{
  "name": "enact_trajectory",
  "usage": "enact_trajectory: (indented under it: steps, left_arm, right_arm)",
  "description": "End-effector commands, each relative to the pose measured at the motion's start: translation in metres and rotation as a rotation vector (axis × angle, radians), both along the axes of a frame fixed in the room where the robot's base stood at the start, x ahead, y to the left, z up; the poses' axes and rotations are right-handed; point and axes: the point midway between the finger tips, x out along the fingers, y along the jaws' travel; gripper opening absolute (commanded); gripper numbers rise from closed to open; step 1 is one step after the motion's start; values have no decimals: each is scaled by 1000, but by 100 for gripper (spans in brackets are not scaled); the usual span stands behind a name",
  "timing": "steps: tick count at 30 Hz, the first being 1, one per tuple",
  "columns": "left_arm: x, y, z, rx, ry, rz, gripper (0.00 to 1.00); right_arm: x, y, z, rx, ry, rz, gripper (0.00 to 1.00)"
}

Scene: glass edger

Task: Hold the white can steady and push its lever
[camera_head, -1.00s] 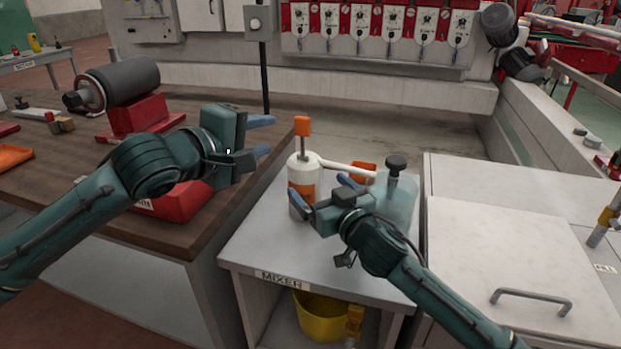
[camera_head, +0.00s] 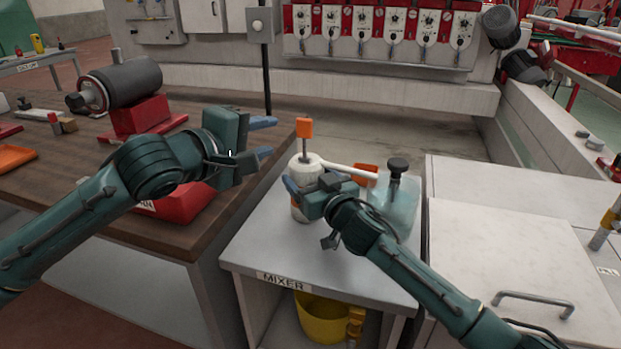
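The white can (camera_head: 305,166) stands upright on the grey mixer table. An orange knob (camera_head: 304,127) on a thin rod rises from its top, and a white arm with an orange end (camera_head: 366,171) reaches right from it. My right gripper (camera_head: 308,190) is at the can's front, its blue fingers reaching toward the can body and hiding its middle. Whether it touches the can I cannot tell. My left gripper (camera_head: 262,138) is open and empty, left of the can, with its two blue fingertips apart and pointing right.
A translucent bluish container with a black knob (camera_head: 397,166) stands right of the can, close to my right gripper. The mixer table (camera_head: 262,240) has bare room at its front left. A wooden table with a red-based roller (camera_head: 125,82) is at left. A yellow bucket (camera_head: 322,318) sits below.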

Motion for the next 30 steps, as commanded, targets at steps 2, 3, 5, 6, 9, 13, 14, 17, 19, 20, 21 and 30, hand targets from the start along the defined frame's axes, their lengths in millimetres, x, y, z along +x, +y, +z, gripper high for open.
enact_trajectory:
  steps: [2, 3, 5, 6, 9, 13, 14, 17, 19, 20, 21, 30]
  left_arm:
    - [0, 0, 0, 0, 0, 0, 36]
    - [0, 0, 0, 0, 0, 0, 36]
    - [0, 0, 0, 0, 0, 0, 36]
    - [0, 0, 0, 0, 0, 0, 36]
    - [0, 0, 0, 0, 0, 0, 36]
    - [0, 0, 0, 0, 0, 0, 36]
    - [0, 0, 0, 0, 0, 0, 36]
    - [0, 0, 0, 0, 0, 0, 36]
    - [0, 0, 0, 0, 0, 0, 36]
    - [0, 0, 0, 0, 0, 0, 36]
    - [0, 0, 0, 0, 0, 0, 36]
    - [0, 0, 0, 0, 0, 0, 36]
  right_arm:
    - [0, 0, 0, 0, 0, 0, 70]
    - [0, 0, 0, 0, 0, 0, 66]
    - [0, 0, 0, 0, 0, 0, 62]
    - [0, 0, 0, 0, 0, 0, 58]
    - [0, 0, 0, 0, 0, 0, 50]
    - [0, 0, 0, 0, 0, 0, 39]
    - [0, 0, 0, 0, 0, 0, 37]
    - [0, 0, 0, 0, 1, 0, 64]
    - [0, 0, 0, 0, 1, 0, 58]
    - [0, 0, 0, 0, 1, 0, 56]
    - [0, 0, 0, 0, 1, 0, 52]
    - [0, 0, 0, 0, 1, 0, 46]
